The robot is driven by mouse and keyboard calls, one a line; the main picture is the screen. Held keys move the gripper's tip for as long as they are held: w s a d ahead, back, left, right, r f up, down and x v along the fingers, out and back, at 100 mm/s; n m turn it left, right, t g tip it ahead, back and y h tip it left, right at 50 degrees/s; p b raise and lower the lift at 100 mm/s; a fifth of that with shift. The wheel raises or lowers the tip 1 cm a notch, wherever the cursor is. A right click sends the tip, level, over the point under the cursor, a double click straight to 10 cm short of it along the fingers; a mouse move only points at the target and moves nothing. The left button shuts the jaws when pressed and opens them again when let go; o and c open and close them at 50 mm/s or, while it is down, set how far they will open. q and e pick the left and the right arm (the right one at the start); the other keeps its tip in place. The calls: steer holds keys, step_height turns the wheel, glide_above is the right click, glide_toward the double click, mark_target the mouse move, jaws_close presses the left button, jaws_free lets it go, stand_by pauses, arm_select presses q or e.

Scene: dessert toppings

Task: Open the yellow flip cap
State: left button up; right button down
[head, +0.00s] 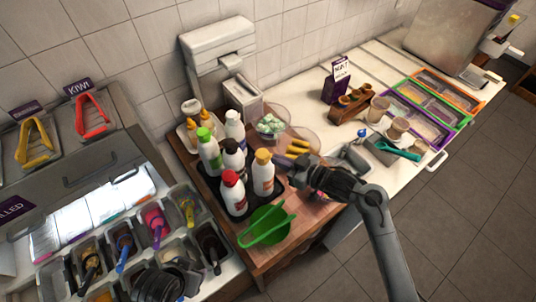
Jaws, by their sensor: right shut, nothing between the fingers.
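The bottle with the yellow flip cap (263,155) stands upright at the right of a bottle group on a dark tray (251,200). Its white body (263,179) is visible and the cap looks closed, though it is small in the picture. My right gripper (286,166) reaches in from the right, its tips just right of the cap. It is shut and empty; I cannot tell whether it touches the cap. My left gripper (168,283) is partly in view at the bottom, over the topping bins; its fingers are not clear.
Bottles with green (203,133), white, dark and red caps (230,178) stand close by. A green bowl with green tongs (265,228) sits in front. Yellow fruit (298,148) lies behind my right gripper.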

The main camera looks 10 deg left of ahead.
mark_target(267, 155)
stand_by(0.4)
steer(key=shift+w+a+r, duration=0.3)
steer(key=shift+a, duration=0.2)
steer(key=shift+w+a+r, duration=0.25)
steer(key=shift+a+r, duration=0.05)
steer(key=shift+a, duration=0.2)
steer(key=shift+r+b+x, duration=0.15)
steer(key=shift+b+x, duration=0.1)
steer(key=shift+x, duration=0.4)
steer(key=shift+r+b+x, duration=0.15)
steer(key=shift+b+x, duration=0.1)
steer(key=shift+x, duration=0.35)
steer(key=shift+w+a, duration=0.1)
steer(key=shift+a, duration=0.05)
